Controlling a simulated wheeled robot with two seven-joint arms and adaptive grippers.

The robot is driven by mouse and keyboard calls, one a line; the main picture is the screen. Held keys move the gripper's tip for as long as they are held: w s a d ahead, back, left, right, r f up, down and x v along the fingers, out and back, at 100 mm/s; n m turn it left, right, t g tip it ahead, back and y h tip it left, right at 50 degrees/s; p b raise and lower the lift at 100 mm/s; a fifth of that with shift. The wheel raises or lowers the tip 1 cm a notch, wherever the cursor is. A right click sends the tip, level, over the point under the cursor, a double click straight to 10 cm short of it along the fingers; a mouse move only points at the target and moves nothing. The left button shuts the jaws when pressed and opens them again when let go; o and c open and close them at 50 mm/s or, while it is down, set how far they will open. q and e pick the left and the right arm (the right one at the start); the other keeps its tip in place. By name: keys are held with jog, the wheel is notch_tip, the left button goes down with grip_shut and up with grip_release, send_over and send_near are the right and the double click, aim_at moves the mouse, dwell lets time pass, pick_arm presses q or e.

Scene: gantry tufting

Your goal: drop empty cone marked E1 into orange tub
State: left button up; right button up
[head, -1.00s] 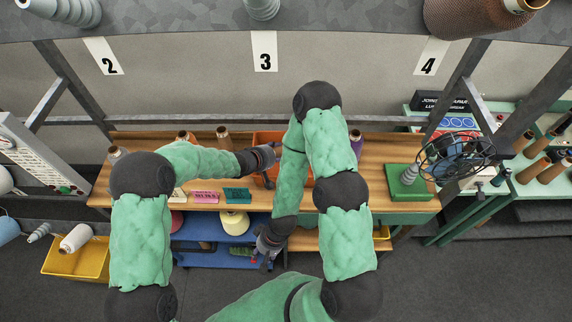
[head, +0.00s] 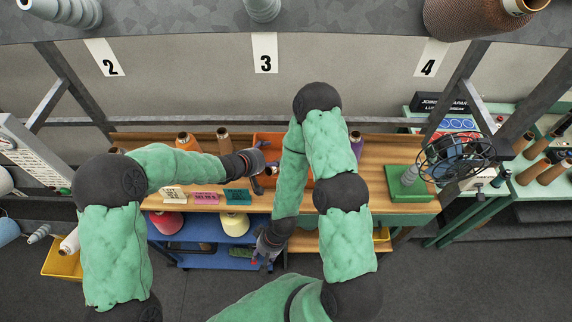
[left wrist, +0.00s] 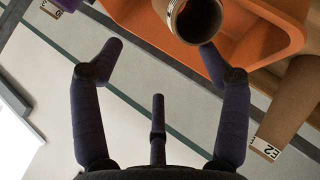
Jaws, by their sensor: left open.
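The orange tub (head: 266,138) stands on the wooden bench, partly hidden by my arms. It also fills the top of the left wrist view (left wrist: 262,30). A brown empty cone (left wrist: 188,24) shows its open end there, at the tub and close to my right-hand fingertip; no marking on it can be read. My left gripper (head: 262,163) is at the tub's left side, with its fingers spread and nothing between them (left wrist: 160,60). My right gripper (head: 268,250) hangs low before the bench; its jaws are too small to read.
A brown cone marked E2 (left wrist: 287,100) lies right of the tub. Cones (head: 187,141) stand on the bench (head: 400,208) at left, behind coloured label blocks (head: 205,198). A green base with a grey cone (head: 403,190) stands at right. Blue shelving (head: 205,258) is below.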

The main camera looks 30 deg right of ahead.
pick_arm(q)
jog(key=v, duration=0.6)
jog(key=shift+s+a, duration=0.1)
jog(key=shift+a, duration=0.05)
dwell(0.3)
